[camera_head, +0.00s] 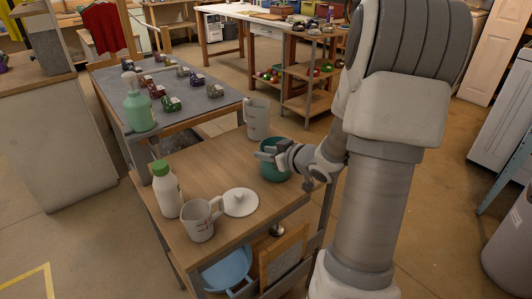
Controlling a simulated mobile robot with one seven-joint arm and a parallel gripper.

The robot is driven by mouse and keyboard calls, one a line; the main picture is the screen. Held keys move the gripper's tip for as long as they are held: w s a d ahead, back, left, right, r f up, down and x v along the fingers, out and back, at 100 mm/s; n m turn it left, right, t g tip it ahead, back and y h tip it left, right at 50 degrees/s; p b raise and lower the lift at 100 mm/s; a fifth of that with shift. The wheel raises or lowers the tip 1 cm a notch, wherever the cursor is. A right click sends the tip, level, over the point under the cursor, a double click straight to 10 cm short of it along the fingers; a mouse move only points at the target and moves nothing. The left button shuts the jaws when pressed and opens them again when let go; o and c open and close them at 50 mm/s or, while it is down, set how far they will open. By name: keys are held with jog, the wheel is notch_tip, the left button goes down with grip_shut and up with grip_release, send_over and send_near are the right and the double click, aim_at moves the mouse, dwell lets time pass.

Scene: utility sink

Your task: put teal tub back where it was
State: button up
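The teal tub (271,173) is at the right side of the wooden table (210,165), near its edge. It looks upright and open at the top. My gripper (263,152) reaches in from the right, with its fingers at the tub's upper rim. The fingers are small and overlap the tub, so I cannot tell whether they are closed on it. My gripper and wrist hide part of the rim. I cannot tell whether the tub rests on the table or is slightly above it.
A white lid (240,202), a measuring jug (201,220), a green-capped bottle (167,190) and a grey pitcher (257,119) share the table. A teal-green bottle (139,108) stands on the grey table behind. A blue basin (228,268) is below. The table's middle is clear.

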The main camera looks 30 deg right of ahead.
jog(key=p+v, duration=0.4)
jog(key=v, duration=0.8)
jog(key=shift+r, duration=0.15)
jog(key=shift+w, duration=0.1)
